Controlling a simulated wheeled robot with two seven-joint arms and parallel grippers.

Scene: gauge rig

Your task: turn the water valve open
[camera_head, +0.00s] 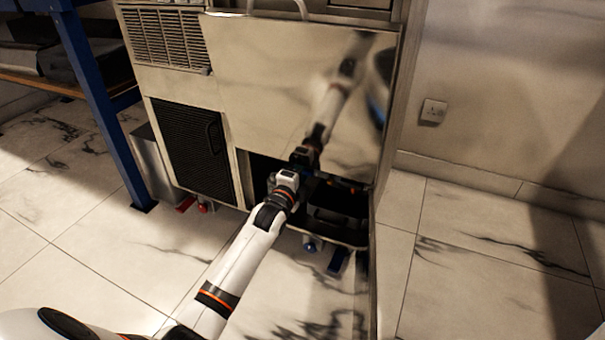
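Below the steel cabinet (280,75) a blue lever-like handle (338,262) sticks out near the floor. A round fitting with a blue centre (309,244) is to its left. Further left are a red lever-like handle (186,203) and a small red fitting (203,207). I cannot tell for certain which one is the water valve. My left arm reaches in from the lower left. My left gripper (307,172) is at the dark opening in the cabinet's lower front, above the blue parts and apart from them. Its fingers are lost in shadow. My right gripper is out of view.
The polished panel above the opening mirrors my arm. A black grille (192,148) is left of the opening. A blue-legged bench (103,105) stands at the left. A wall with a socket (433,111) is at the right. Marble floor (470,270) is clear at right.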

